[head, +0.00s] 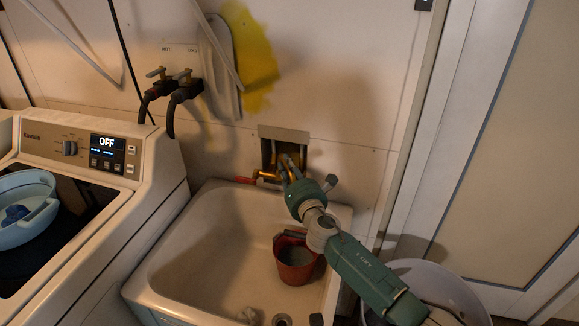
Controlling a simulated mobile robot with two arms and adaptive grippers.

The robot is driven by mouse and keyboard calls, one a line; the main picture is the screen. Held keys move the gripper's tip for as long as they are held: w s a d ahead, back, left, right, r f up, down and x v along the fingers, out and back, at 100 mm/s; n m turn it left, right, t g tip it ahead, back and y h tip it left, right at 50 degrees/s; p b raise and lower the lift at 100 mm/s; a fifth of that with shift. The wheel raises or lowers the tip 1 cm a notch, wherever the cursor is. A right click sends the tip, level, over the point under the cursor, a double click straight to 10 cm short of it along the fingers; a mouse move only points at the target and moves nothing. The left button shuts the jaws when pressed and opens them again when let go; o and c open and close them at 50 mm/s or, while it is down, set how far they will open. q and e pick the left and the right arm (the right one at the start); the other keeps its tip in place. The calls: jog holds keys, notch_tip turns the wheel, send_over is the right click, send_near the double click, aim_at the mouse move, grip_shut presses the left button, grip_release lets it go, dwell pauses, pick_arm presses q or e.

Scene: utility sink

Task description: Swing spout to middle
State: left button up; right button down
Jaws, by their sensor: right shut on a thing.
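The sink (178,264) is a white utility basin against the wall. Its brass-coloured spout and tap (266,175) sit at the back of the basin, below a recessed wall box. A red handle (245,180) shows at the left of the tap. My right gripper (284,172), on a green arm from the lower right, is at the tap and shut on the spout. The gripper and wrist hide much of the spout, so its exact angle is hard to tell. My left gripper is not in view.
A red bucket (294,262) stands in the basin under my right arm. A washing machine (160,158) with a blue tub (27,205) is at the left. Two hose taps (172,85) are on the wall. A pale bin (440,277) stands right of the sink.

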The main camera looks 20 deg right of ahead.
jog(key=a+m+h, duration=0.1)
jog(key=h, duration=0.1)
jog(key=m+h+b, duration=0.1)
jog(key=shift+w+a+h, duration=0.1)
jog(key=shift+a+h, duration=0.25)
jog(key=shift+h, duration=0.05)
jog(key=c, duration=1.7)
grip_release()
jog(key=shift+o, duration=0.2)
notch_tip(320, 180, up, 10)
